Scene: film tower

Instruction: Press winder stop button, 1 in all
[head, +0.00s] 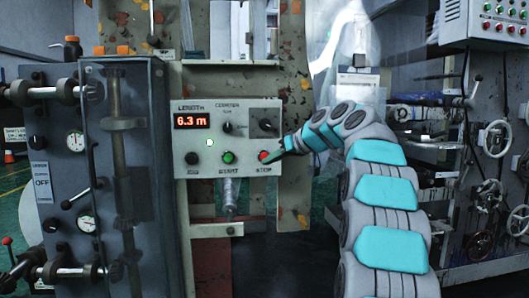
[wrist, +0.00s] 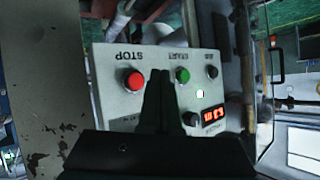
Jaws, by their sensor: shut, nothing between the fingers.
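The winder control panel (head: 217,160) is a light box with a red display reading 6.3 m. The red STOP button (head: 263,156) sits at its lower right, with the green START button (head: 228,157) to its left. My gripper (head: 278,153) is shut and empty, its tip just right of the STOP button. The wrist view shows the panel upside down, with the red STOP button (wrist: 134,80) left of my fingertips (wrist: 160,74) and the green button (wrist: 182,75) right of them. I cannot tell whether the fingertips touch the panel.
A black button (head: 192,158) and a knob (head: 228,127) share the panel. A grey cabinet with gauges (head: 75,141) stands at the left. At the right are a second button box (head: 495,20) and machinery with handwheels (head: 497,140).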

